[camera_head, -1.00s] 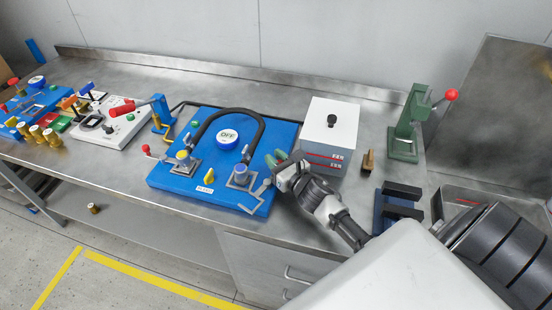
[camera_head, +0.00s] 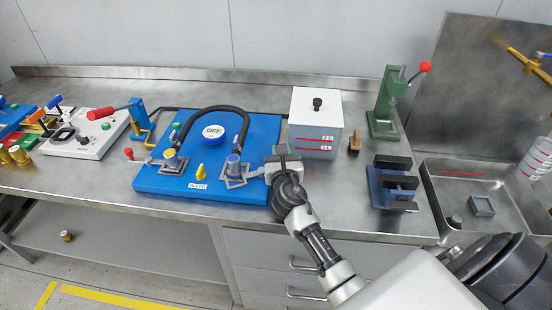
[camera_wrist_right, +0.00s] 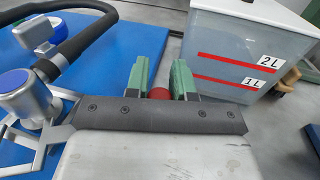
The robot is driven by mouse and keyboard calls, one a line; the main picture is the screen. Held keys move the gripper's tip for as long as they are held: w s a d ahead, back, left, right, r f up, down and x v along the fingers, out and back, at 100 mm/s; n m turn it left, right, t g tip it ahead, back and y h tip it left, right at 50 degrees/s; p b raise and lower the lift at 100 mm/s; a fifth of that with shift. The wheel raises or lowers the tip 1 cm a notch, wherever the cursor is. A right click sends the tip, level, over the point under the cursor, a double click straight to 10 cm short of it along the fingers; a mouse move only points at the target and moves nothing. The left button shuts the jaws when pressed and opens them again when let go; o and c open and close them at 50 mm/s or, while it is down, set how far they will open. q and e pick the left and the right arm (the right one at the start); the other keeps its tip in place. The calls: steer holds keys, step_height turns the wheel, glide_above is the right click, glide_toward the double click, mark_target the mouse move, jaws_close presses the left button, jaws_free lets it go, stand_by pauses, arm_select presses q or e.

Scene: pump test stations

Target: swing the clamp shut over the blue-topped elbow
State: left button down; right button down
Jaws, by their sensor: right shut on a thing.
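The blue-topped elbow (camera_head: 233,161) stands at the right front of the blue board (camera_head: 160,186), on one end of the black hose. Its blue cap (camera_wrist_right: 14,82) shows at the left edge of the right wrist view. The grey clamp (camera_head: 238,182) sits around the elbow's foot, with its arm reaching right toward my gripper. I cannot tell how far it is closed. My right gripper (camera_head: 281,152) is at the board's right edge, right of the elbow. Its green fingers (camera_wrist_right: 159,92) are shut on the clamp's red knob (camera_wrist_right: 158,94). My left gripper is out of view.
A yellow-topped elbow (camera_head: 171,157) with its own red-knobbed clamp is at the board's left. A white-lidded tank (camera_head: 316,130) stands close behind and right of my gripper. A green press (camera_head: 384,112) and a blue-black fixture (camera_head: 392,184) stand farther right.

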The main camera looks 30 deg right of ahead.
steer(key=shift+s+f+m+g+h, duration=0.1)
steer(key=shift+s+m+g+h, duration=0.45)
steer(key=shift+m+h, duration=0.35)
steer(key=shift+s+a+m+g+h+b, duration=0.1)
steer(key=shift+s+m+g+h+b, duration=0.15)
steer(key=shift+m+g+h, duration=0.3)
steer(key=shift+s+m+g+h+b, duration=0.15)
steer(key=shift+m+g+h+b, duration=0.2)
steer(key=shift+h, duration=0.4)
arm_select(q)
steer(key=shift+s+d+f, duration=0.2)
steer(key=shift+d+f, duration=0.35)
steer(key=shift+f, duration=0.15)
arm_select(e)
steer(key=shift+s+g+h, duration=0.1)
steer(key=shift+g+h, duration=0.15)
steer(key=shift+h, duration=0.05)
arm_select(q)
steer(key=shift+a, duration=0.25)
arm_select(e)
steer(key=c, duration=1)
jaws_free()
steer(key=shift+o, duration=0.2)
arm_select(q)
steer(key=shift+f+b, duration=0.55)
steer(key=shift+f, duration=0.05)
arm_select(e)
steer(key=v, duration=1.1)
